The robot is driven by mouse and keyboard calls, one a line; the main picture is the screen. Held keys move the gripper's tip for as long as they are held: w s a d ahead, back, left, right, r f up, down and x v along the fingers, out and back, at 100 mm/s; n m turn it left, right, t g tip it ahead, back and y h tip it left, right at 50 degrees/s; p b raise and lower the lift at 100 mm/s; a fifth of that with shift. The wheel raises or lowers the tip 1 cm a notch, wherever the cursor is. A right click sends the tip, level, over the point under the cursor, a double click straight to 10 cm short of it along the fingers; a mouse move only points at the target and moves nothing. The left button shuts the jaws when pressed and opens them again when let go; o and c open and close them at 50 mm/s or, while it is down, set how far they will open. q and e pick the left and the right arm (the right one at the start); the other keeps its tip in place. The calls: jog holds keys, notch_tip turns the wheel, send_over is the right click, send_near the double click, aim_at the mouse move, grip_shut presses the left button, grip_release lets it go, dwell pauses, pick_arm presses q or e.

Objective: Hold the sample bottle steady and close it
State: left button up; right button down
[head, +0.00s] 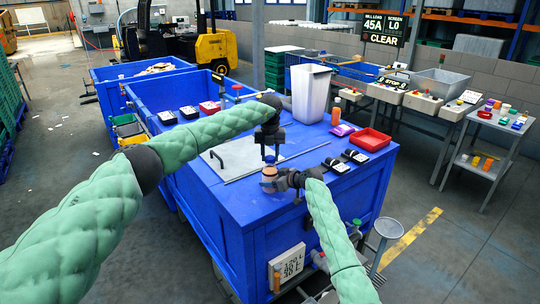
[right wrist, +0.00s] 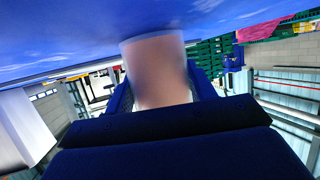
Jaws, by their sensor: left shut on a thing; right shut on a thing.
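The sample bottle (head: 268,186), pinkish-orange, stands near the front edge of the blue bench top (head: 236,206). My right gripper (head: 275,180) is shut on its body from the right. In the right wrist view the bottle (right wrist: 155,68) appears as a pale pink cylinder between the dark blue fingers (right wrist: 158,95). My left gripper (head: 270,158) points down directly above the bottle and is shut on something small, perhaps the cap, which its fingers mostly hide. I cannot tell whether that thing touches the bottle's mouth.
A metal plate with a black handle (head: 216,158) and a thin rod (head: 277,166) lie behind the bottle. Two black devices (head: 336,165), a red tray (head: 369,140), a purple item (head: 341,130), an orange bottle (head: 336,112) and a tall white bin (head: 310,94) stand to the right and back.

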pick_arm(q)
jog(key=m, duration=0.5)
jog(key=shift+m, duration=0.4)
jog(key=m, duration=0.5)
jog(key=o, duration=1.1)
jog(key=shift+r, duration=2.25)
jog(key=shift+f, duration=0.1)
jog(key=shift+c, duration=0.4)
